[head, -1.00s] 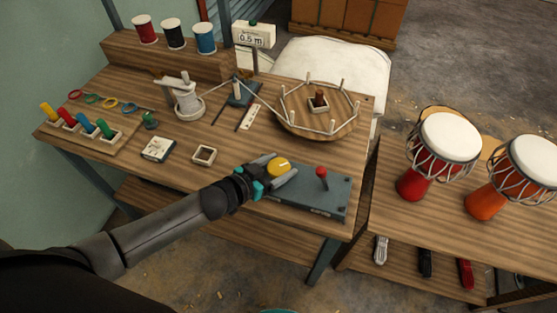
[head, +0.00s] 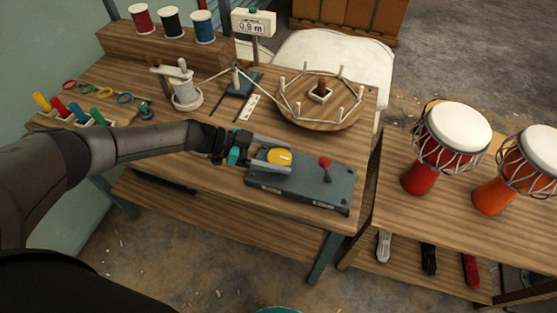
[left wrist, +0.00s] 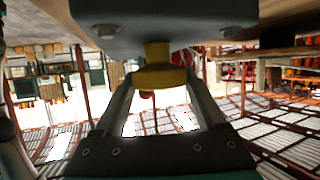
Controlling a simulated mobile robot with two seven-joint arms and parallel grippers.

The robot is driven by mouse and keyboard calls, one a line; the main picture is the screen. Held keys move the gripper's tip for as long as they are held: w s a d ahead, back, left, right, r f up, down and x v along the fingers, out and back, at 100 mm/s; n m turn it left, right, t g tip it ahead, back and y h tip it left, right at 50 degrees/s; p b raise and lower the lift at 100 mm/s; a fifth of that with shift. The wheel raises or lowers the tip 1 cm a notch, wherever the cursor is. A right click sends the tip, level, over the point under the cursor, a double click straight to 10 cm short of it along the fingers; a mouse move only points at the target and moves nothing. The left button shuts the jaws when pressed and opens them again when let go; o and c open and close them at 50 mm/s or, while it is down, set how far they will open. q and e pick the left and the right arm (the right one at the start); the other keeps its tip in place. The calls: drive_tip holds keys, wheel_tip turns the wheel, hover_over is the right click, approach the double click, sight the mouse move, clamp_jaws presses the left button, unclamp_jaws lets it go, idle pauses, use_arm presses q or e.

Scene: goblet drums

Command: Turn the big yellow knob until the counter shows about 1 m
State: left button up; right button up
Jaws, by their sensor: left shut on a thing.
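The big yellow knob (head: 279,157) sits on the left part of a grey control box (head: 302,186) at the front of the workbench. My left gripper (head: 273,156) is shut on the knob, with a finger on each side. The left wrist view shows the yellow knob (left wrist: 160,76) between both fingers, under the grey box. The counter (head: 253,24) stands on a post at the back and appears to read 0.9 m. A wooden winding wheel (head: 318,112) with upright pegs has pale cord around it. My right gripper is out of view.
A red-topped lever (head: 324,163) stands on the box, right of the knob. A white spool (head: 185,92) feeds cord past a guide (head: 237,82) to the wheel. Two goblet drums, red (head: 419,178) and orange (head: 492,195), stand on the right table. My left forearm covers part of the bench's left side.

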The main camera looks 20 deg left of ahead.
use_arm(q)
drive_tip(key=shift+d+m+g+b, duration=0.1)
drive_tip(key=shift+m+g+b, duration=0.4)
drive_tip(key=shift+m+g, duration=0.15)
drive_tip(key=shift+h, duration=0.3)
drive_tip(key=o, duration=1.3)
drive_tip(key=v, duration=1.5)
drive_tip(key=shift+w+r, duration=0.1)
drive_tip(key=shift+r, duration=0.05)
